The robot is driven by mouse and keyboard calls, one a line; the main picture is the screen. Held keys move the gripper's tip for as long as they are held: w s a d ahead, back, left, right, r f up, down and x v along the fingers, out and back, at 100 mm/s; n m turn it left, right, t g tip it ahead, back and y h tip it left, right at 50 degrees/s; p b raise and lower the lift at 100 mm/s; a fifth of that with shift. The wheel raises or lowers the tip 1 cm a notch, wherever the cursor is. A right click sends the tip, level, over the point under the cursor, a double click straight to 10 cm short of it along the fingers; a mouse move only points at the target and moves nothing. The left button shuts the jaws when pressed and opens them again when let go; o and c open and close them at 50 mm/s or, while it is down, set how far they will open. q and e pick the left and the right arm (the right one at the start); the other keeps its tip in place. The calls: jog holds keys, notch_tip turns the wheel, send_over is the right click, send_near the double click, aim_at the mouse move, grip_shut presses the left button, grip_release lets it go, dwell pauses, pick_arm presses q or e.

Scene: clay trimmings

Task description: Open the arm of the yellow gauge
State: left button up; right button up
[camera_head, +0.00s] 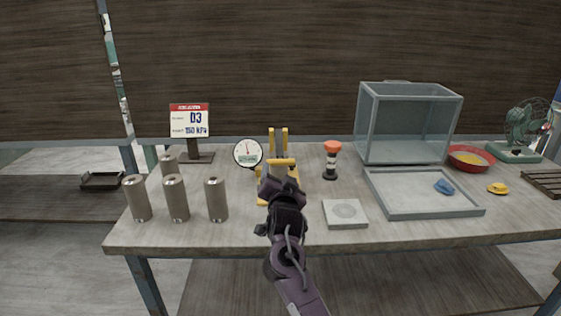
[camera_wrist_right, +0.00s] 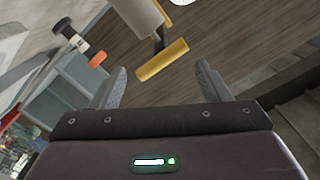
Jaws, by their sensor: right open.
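The yellow gauge (camera_head: 278,135) stands on the table near the middle, with yellow uprights, a yellow crossbar and a round white dial (camera_head: 247,152) at its left. My right gripper (camera_head: 283,182) is in front of it and hides its lower part. In the right wrist view, my right gripper (camera_wrist_right: 160,82) is open with nothing held. A yellow bar (camera_wrist_right: 162,60) of the gauge shows just ahead of the gap between the fingertips, beside a grey cylinder (camera_wrist_right: 140,14). I cannot tell whether the fingers touch the bar. My left gripper is not in view.
An orange-topped post (camera_head: 332,160) and a square plate (camera_head: 345,223) are right of the gauge. Farther right are a clear box (camera_head: 408,125), a grey tray (camera_head: 425,212) and a red bowl (camera_head: 455,163).

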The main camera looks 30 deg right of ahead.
aim_at(281, 164)
jog(key=shift+h, duration=0.4)
jog(key=x, duration=0.4)
jog(key=p+x, duration=0.1)
jog(key=x, duration=0.3)
jog(key=shift+d+r, duration=0.25)
